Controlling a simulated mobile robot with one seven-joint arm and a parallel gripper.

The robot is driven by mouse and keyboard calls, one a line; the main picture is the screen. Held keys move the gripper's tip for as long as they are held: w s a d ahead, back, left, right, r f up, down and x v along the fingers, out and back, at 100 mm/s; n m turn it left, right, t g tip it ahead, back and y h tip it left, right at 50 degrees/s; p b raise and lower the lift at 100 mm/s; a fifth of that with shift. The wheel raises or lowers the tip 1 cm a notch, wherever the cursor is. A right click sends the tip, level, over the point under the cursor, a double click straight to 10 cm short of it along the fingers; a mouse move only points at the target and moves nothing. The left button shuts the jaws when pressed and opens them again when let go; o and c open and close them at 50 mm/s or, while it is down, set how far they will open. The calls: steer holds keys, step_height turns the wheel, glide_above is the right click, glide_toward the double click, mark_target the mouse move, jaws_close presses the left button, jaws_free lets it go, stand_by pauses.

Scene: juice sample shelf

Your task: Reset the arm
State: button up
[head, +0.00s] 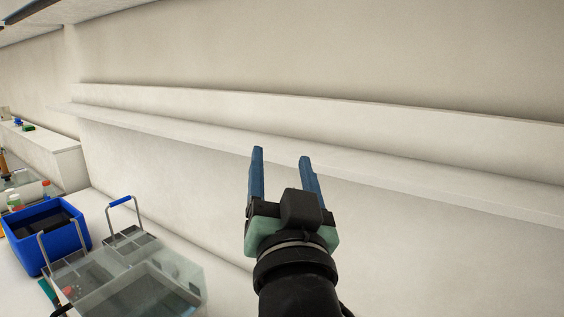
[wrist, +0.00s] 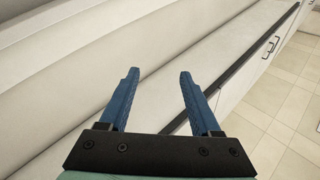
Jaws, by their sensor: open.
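My gripper (head: 281,157) is raised in front of the white wall in the head view, with its two blue fingers pointing up and apart. Nothing is between them. In the wrist view the gripper (wrist: 158,74) also shows open and empty, with a white surface and a dark edge strip beyond the fingers. The fingertips appear near the long white wall shelf (head: 400,172) in the head view; I cannot tell the exact gap.
At lower left stand a blue bin (head: 47,262), a clear-sided container (head: 150,290) and a grey caddy with a blue handle (head: 128,238). A white box-like ledge (head: 60,165) is at far left. The wall shelf looks empty. Tiled floor (wrist: 285,110) shows in the wrist view.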

step_height(320, 180, down, 10)
steer(key=s+n+g+h, duration=0.1)
steer(key=n+g, duration=0.2)
steer(key=g, duration=0.1)
steer(key=s+r+t, duration=0.5)
steer(key=s+r, duration=0.1)
steer(key=r, duration=0.6)
steer(key=s+r+t, duration=0.5)
steer(key=s+r, duration=0.2)
steer(key=r, duration=0.6)
steer(key=shift+a+r, duration=0.3)
steer(key=shift+a, duration=0.1)
